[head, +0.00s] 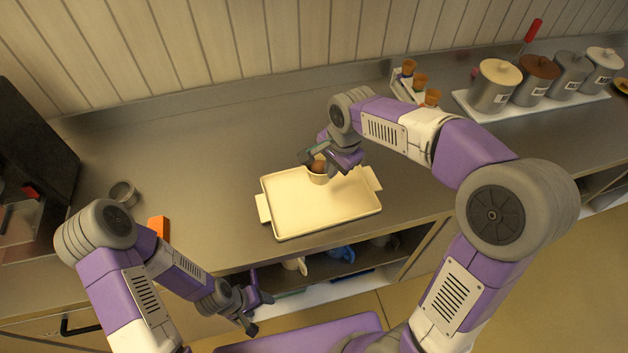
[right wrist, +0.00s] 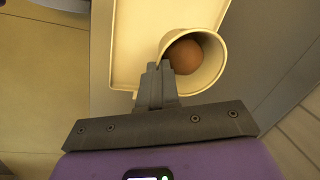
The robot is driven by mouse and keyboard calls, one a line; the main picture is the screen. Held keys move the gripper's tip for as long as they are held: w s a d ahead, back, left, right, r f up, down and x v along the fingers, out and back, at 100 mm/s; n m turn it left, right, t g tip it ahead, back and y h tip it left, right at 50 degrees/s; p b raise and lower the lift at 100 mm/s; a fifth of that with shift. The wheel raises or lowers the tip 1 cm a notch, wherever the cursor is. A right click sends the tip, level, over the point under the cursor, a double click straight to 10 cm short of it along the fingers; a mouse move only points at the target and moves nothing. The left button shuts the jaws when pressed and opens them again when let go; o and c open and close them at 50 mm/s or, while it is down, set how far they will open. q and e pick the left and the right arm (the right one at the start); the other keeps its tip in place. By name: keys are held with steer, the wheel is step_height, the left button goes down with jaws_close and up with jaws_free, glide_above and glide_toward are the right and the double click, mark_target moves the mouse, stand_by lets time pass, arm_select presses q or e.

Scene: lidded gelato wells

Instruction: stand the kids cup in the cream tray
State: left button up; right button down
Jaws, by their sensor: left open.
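The cream tray (head: 300,215) lies on the counter with a handle at each end. The kids cup (head: 318,178), cream with a brown scoop inside, is upright over the tray's far edge area. In the right wrist view the cup (right wrist: 220,88) shows its round mouth. My right gripper (head: 312,160) is above the tray with its fingers (right wrist: 158,85) closed on the cup's rim. I cannot tell whether the cup's base touches the tray. My left gripper (head: 256,306) is open and empty, low in front of the counter edge.
Lidded metal wells (head: 495,88) stand on a white base at the back right. A rack with cones (head: 419,84) is left of them. A metal cup (head: 123,193) and an orange block (head: 158,227) are at left. Mugs (head: 340,253) sit on the shelf below.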

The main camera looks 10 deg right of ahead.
mark_target(320, 169)
steer(key=shift+w, duration=0.3)
steer(key=shift+m, duration=0.3)
steer(key=shift+s+f+b, duration=0.1)
steer(key=shift+f+b, duration=1)
steer(key=shift+f, duration=3.65)
steer(key=shift+f, duration=0.15)
steer(key=c, duration=1.4)
jaws_free()
